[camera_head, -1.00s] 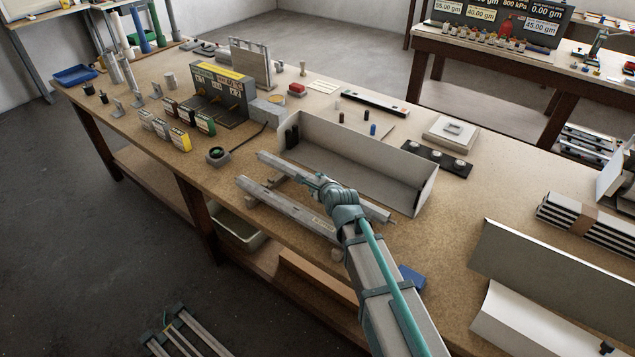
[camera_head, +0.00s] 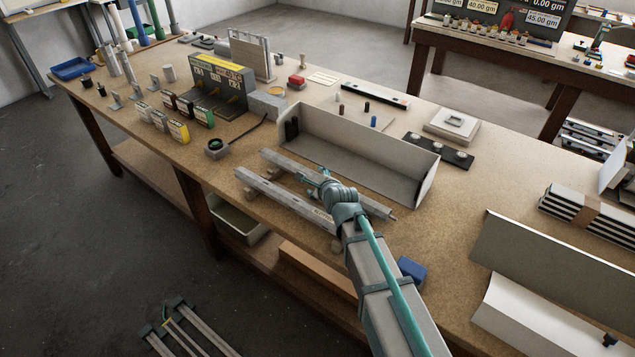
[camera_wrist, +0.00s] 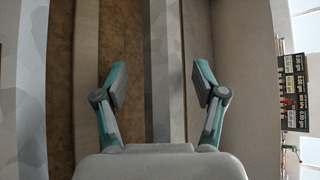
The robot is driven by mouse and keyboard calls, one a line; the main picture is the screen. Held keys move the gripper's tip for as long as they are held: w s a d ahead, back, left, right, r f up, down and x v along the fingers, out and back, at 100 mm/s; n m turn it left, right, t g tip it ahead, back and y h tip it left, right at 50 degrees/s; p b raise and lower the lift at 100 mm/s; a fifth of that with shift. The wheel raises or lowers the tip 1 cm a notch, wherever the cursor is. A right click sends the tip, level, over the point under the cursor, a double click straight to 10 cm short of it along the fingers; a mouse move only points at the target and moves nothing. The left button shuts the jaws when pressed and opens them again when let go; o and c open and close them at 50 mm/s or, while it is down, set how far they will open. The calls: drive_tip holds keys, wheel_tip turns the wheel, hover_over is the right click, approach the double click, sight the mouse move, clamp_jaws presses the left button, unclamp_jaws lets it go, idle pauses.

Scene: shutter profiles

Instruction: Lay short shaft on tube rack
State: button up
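Two long grey faceted bars lie near the table's front edge: a rear bar (camera_head: 292,167) and a front bar (camera_head: 275,194). I cannot tell for sure which is the short shaft. My gripper (camera_head: 318,181) is at the rear bar, and my arm hides part of it. In the wrist view my gripper (camera_wrist: 160,85) is open, with one finger on each side of a grey bar (camera_wrist: 164,70). The fingers are apart from it. Another bar (camera_wrist: 35,80) is at the left. I cannot tell which object is the tube rack.
A long open grey tray (camera_head: 355,150) stands just behind the bars. A blue block (camera_head: 411,270) is near the front edge, right of my arm. Small boxes (camera_head: 160,122) stand at the left. A frame of metal rails (camera_head: 190,335) is low at the lower left.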

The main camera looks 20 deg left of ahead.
drive_tip(key=v, duration=1.2)
idle(0.8)
